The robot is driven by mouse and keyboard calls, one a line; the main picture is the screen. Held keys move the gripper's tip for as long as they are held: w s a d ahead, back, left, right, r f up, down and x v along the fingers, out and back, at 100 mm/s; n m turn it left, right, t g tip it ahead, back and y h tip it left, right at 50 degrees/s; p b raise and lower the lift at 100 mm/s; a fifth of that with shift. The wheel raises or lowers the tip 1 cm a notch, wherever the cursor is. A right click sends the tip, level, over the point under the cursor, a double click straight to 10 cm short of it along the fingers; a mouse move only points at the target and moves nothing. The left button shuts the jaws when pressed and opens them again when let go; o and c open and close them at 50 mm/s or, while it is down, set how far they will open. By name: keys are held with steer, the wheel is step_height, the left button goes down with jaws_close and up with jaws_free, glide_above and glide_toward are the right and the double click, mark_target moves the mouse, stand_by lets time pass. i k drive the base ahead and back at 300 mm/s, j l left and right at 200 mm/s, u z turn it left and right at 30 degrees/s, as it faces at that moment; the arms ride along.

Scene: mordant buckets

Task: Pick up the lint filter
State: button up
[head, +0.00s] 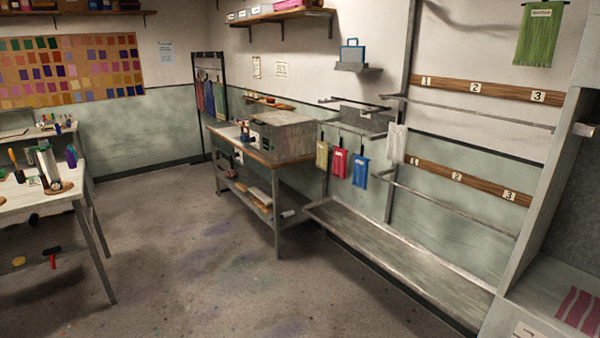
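I cannot pick out the lint filter with certainty. A small blue-framed item (351,55) with a handle on top stands upright on a small grey wall shelf (358,67) at the upper middle; I cannot tell whether it is the lint filter. My gripper is not in view.
A workbench (290,157) with a grey box-like unit (287,128) stands against the wall. A long low trough (390,240) runs below hanging rails and cloths. A white table (40,198) with tools stands at left. The floor (220,270) between is clear.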

mark_target(356, 54)
steer(key=i+j+u, duration=0.25)
steer(key=i, duration=0.9)
steer(key=i+u, duration=0.25)
steer(key=i, duration=0.9)
